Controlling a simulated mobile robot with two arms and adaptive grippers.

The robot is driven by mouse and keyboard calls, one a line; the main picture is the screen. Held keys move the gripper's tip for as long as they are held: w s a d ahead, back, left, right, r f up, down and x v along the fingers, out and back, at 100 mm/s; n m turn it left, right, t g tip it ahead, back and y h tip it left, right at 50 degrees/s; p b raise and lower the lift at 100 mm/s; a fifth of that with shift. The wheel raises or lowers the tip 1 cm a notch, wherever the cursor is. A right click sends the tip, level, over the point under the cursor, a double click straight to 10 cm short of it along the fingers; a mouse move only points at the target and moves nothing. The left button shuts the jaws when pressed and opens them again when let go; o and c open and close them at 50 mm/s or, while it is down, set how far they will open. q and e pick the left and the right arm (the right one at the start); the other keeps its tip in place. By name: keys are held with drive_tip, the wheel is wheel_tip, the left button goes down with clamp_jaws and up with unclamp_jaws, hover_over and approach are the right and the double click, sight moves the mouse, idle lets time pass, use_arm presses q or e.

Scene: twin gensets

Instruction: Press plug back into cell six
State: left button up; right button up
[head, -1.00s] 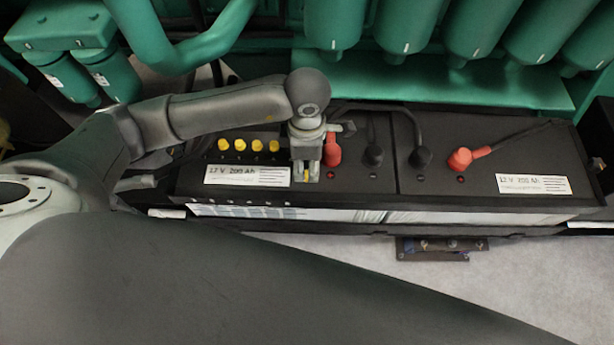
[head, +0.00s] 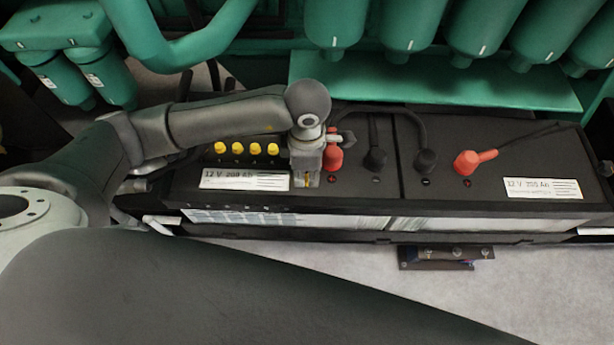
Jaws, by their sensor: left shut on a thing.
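My left gripper (head: 307,182) points down over the left battery (head: 350,186), just right of its white label. It is shut on a yellow plug (head: 308,183), of which only a sliver shows between the fingers. The cell opening under it is hidden, so I cannot tell whether the plug is seated. Several other yellow plugs (head: 238,146) stand in a row on the same battery, left of the gripper. My right gripper is not in view.
A red terminal cap (head: 333,157) stands close to the gripper's right, with black caps (head: 376,159) and cables beyond. Green filter canisters (head: 408,25) and a green ledge (head: 430,82) hang behind the batteries. A dark bracket (head: 437,257) lies on the floor in front.

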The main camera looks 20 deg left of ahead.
sight(307, 177)
use_arm(q)
drive_tip(key=shift+r, duration=0.15)
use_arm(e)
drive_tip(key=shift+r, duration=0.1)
use_arm(q)
drive_tip(key=shift+r+p, duration=1.05)
drive_tip(key=shift+r, duration=0.85)
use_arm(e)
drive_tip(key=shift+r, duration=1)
